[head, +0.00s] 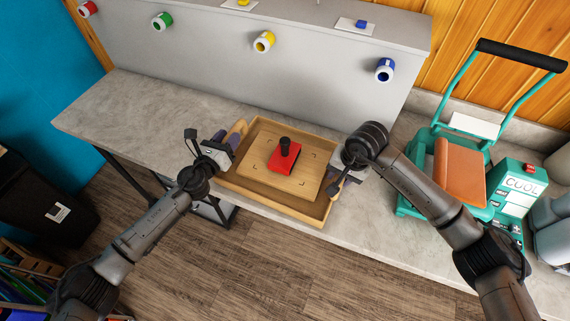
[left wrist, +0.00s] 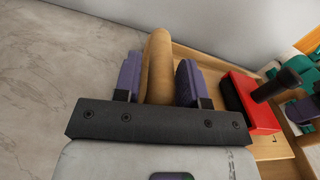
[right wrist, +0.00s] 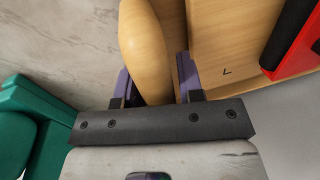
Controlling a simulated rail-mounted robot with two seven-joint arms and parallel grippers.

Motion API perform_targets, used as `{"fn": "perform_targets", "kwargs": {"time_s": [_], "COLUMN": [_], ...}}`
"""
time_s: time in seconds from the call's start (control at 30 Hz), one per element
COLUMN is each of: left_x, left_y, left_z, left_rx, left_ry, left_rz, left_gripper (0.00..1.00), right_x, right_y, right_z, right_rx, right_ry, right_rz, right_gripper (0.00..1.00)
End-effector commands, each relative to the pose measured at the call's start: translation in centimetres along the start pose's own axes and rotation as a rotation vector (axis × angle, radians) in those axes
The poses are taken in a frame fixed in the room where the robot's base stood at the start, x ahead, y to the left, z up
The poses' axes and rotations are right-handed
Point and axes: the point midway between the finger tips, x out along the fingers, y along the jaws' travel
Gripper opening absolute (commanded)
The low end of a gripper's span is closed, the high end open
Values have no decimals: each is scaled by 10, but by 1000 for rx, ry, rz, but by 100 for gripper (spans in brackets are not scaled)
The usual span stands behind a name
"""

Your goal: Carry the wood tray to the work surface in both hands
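The wood tray (head: 229,176) lies on the grey counter close to its front edge. A board (head: 306,185) and a red block with a black knob (head: 284,157) are in it. My left gripper (head: 228,144) is at the tray's left handle (left wrist: 158,60); in the left wrist view its purple fingers stand on both sides of the handle, very close to it. My right gripper (head: 345,178) is at the right end; in the right wrist view its fingers straddle the right handle (right wrist: 146,45), with slight gaps showing. Neither grip looks closed tight.
The grey counter (head: 150,112) is bare to the left of the tray. A teal heat press (head: 450,160) stands to the right, near my right arm. A grey wall panel (head: 220,60) holding several coloured rolls rises behind. A dark bin (head: 45,205) is at the left.

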Motion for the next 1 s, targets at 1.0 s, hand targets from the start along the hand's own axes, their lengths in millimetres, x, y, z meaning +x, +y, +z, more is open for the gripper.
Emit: {"fn": "perform_targets", "kwargs": {"time_s": [1.0], "left_x": [0], "left_y": [-1], "left_z": [5], "left_rx": [-3], "left_ry": [-4], "left_rz": [-1], "left_gripper": [0], "right_x": [-4], "right_y": [-1], "right_z": [-1], "right_rx": [0], "right_ry": [3], "right_rz": [-3], "right_gripper": [0]}}
